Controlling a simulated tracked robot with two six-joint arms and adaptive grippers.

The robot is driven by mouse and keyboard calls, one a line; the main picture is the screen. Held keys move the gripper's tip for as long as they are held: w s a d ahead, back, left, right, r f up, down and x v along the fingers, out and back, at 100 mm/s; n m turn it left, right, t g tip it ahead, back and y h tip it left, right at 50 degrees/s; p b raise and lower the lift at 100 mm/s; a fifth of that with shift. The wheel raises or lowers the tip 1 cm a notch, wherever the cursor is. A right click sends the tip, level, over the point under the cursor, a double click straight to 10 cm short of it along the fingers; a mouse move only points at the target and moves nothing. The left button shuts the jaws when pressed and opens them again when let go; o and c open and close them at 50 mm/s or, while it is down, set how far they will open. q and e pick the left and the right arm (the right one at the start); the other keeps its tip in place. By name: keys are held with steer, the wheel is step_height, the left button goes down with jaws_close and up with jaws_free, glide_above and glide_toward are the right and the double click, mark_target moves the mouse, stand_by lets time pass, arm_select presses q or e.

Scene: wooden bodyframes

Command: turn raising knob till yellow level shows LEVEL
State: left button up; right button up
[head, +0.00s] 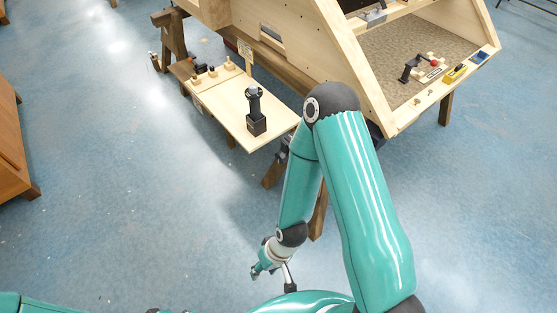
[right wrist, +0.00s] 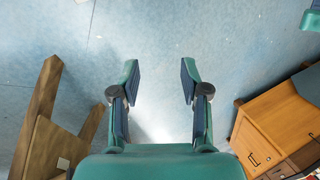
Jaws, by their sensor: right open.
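A black upright jack-like device with a dark lobed knob (head: 254,92) on top stands on a low light-wood table; I take this as the raising knob. A small yellow level (head: 454,74) lies on the front edge of the large wooden frame at the right; its reading is too small to tell. My right gripper (head: 258,272) hangs low over the floor, well in front of the table and away from the knob. In the right wrist view the right gripper (right wrist: 160,82) is open and empty, with only floor between its fingers. My left gripper is out of view.
The low table (head: 272,135) also bears several small wooden pegs (head: 212,72). A black crank with a red ball (head: 434,63) and a blue item (head: 480,57) are on the large frame (head: 375,110). A wooden cabinet (right wrist: 275,125) shows in the right wrist view.

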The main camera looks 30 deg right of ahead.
steer(key=o, duration=0.5)
steer(key=w+d+f+m+t+h+b, duration=0.1)
steer(key=w+d+f+t+b, duration=0.1)
steer(key=w, duration=0.6)
step_height(320, 180, down, 2)
steer(key=shift+d+f+t+b, duration=0.3)
steer(key=shift+d+b, duration=0.3)
steer(key=shift+b, duration=0.35)
steer(key=w+d+f+m+t+h+b, duration=0.1)
steer(key=w+d+f+t+b, duration=0.15)
steer(key=w, duration=0.35)
steer(key=w+d+f+m+t+h+b, duration=0.1)
steer(key=w+h+b, duration=0.15)
steer(key=w, duration=0.45)
steer(key=m+g+h+b, duration=0.4)
steer(key=m+h+b, duration=0.95)
steer(key=b, duration=0.85)
glide_toward(279, 159)
steer(key=shift+m+y, duration=0.3)
steer(key=shift+m, duration=0.05)
steer(key=b+x, duration=0.4)
steer(key=x, duration=0.6)
steer(key=shift+d+r+b, duration=0.1)
steer(key=shift+r+b, duration=0.05)
steer(key=shift+b, duration=0.2)
steer(key=shift+w+d, duration=0.1)
steer(key=shift+d, duration=0.35)
